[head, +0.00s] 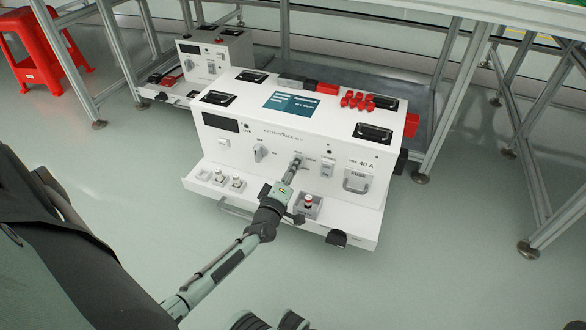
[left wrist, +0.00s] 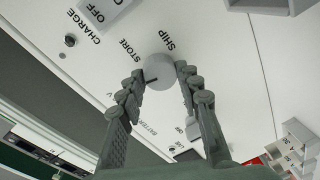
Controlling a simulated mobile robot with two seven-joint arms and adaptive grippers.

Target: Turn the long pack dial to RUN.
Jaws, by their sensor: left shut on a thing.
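The long white pack (head: 245,90) sits on the floor with its control panel facing me. My left gripper (head: 294,165) reaches its front panel and hides the dial there in the head view. In the left wrist view a round grey dial (left wrist: 160,69) lies between the fingertips of my left gripper (left wrist: 160,80), which is shut on it. The words STORE and SHIP are printed beside the dial. A dark mark shows on its left side, below STORE. I cannot read RUN on the panel. My right gripper is not in view.
Another knob (head: 258,153) is left of my gripper on the panel. A red-topped button (head: 308,203) stands on the front ledge by my wrist. A second pack (head: 232,47) stands behind, among metal table legs. A red stool (head: 38,62) is at far left.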

